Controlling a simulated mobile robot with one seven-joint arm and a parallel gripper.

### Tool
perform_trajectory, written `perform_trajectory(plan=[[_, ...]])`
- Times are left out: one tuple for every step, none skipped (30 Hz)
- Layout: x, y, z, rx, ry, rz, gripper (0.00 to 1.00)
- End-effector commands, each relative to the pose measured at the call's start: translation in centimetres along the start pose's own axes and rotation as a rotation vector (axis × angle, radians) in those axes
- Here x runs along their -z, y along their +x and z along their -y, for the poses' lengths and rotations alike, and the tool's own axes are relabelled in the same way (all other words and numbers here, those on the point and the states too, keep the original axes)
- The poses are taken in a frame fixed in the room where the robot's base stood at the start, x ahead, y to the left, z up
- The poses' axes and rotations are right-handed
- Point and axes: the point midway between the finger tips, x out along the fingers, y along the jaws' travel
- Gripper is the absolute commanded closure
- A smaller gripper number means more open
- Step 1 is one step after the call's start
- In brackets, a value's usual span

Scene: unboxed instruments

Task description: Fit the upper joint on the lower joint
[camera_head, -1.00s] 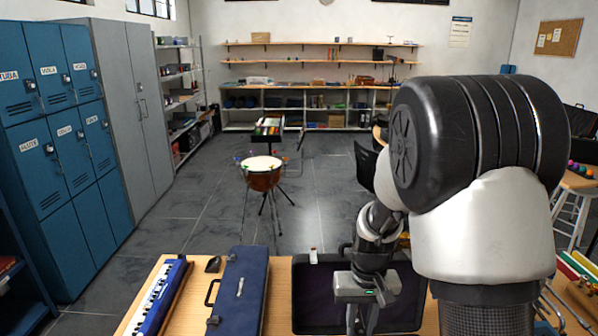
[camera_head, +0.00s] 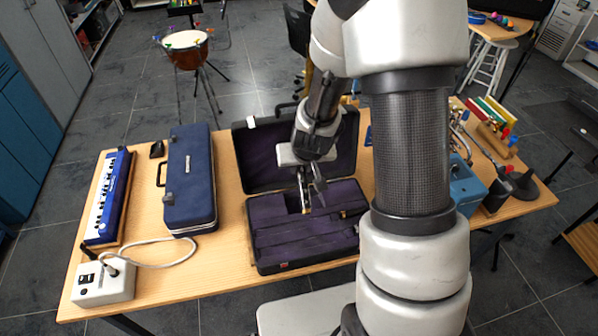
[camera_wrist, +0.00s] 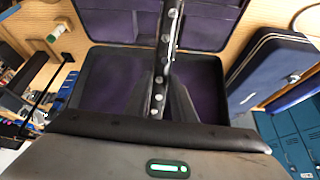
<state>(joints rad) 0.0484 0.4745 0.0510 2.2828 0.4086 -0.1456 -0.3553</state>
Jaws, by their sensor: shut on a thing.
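My gripper (camera_head: 308,190) is over the open instrument case (camera_head: 268,262). In the wrist view its fingers (camera_wrist: 158,98) are shut on a black joint (camera_wrist: 167,50) with silver keys and rings, which points away from the palm. The held joint shows only as a small dark piece in the head view (camera_head: 319,187). I cannot tell by its look whether it is the upper or the lower joint. The case has a dark purple lining with compartments; my gripper and arm hide part of it. I cannot make out the other joint in either view.
A closed blue case (camera_head: 190,180) and a blue keyboard (camera_head: 108,197) lie to the left on the wooden table. A white box with a cable (camera_head: 103,283) is at the front left corner. A blue box (camera_head: 466,187) and several instruments stand at the right.

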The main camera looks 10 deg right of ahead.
Motion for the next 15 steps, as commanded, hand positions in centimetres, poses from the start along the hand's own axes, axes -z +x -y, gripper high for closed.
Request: perform_trajectory(plan=[[0.4,0.1,-0.6,-0.008,0.016,-0.023,1.00],[0.6,0.2,-0.8,-0.012,0.023,-0.039,1.00],[0.9,0.3,-1.2,-0.019,0.033,-0.060,1.00],[1.1,0.4,-1.6,-0.024,0.041,-0.076,1.00],[1.4,0.4,-1.9,-0.031,0.050,-0.095,1.00],[1.7,0.5,-2.4,-0.040,0.064,-0.119,1.00],[1.9,0.5,-2.8,-0.048,0.074,-0.137,1.00],[2.2,0.5,-3.2,-0.056,0.083,-0.155,1.00],[2.5,0.5,-3.7,-0.067,0.097,-0.181,1.00],[2.9,0.4,-4.2,-0.078,0.108,-0.202,1.00],[3.2,0.3,-4.7,-0.088,0.121,-0.222,1.00],[3.7,0.2,-5.3,-0.106,0.139,-0.252,1.00],[4.0,0.1,-5.8,-0.118,0.153,-0.274,1.00],[4.5,-0.1,-6.4,-0.133,0.167,-0.295,1.00],[5.0,-0.3,-7.1,-0.152,0.187,-0.324,1.00]])
